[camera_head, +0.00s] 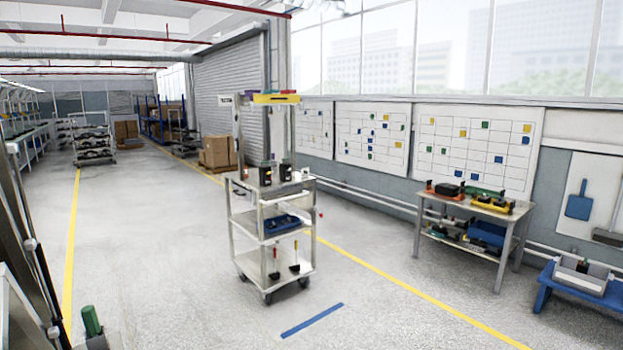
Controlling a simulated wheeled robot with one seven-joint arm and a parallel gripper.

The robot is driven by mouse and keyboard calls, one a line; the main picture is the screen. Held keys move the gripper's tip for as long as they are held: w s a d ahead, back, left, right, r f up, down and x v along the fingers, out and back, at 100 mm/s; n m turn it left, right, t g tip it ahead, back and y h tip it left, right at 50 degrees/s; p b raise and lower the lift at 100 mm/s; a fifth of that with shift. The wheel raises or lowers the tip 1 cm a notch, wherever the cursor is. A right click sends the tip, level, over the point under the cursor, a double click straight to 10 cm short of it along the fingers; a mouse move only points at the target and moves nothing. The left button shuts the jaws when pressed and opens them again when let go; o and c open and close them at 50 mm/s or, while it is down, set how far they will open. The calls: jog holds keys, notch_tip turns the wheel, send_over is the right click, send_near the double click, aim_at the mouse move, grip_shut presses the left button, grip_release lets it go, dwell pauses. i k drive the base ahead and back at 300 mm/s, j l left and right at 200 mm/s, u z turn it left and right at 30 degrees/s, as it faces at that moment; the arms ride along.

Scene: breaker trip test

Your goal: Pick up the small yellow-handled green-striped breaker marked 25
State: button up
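Small dark block-shaped items, possibly breakers, stand on the top shelf of a white wheeled cart (243,248) in the middle of the room. One dark block (265,176) has a pale and reddish mark on its front. Another dark block (287,171) stands to its right. They are too small to make out a yellow handle, green stripe or the number 25, so I cannot tell which is the named breaker. My gripper is not in view.
The cart's middle shelf holds a blue tray (279,225). A workbench (470,207) with tools stands by the right wall. A blue low stand (560,281) is at far right. A blue floor strip (312,320) lies before the cart. Open floor (160,255) lies left of the cart.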

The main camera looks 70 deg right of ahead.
aim_at(265, 181)
jog(key=i+l+z, duration=0.25)
jog(key=l+z, duration=0.15)
jog(key=l, duration=0.15)
jog(key=i+l+z, duration=0.3)
jog(key=l+z, duration=0.15)
jog(key=i+l+z, duration=0.9)
jog(key=i+z, duration=0.3)
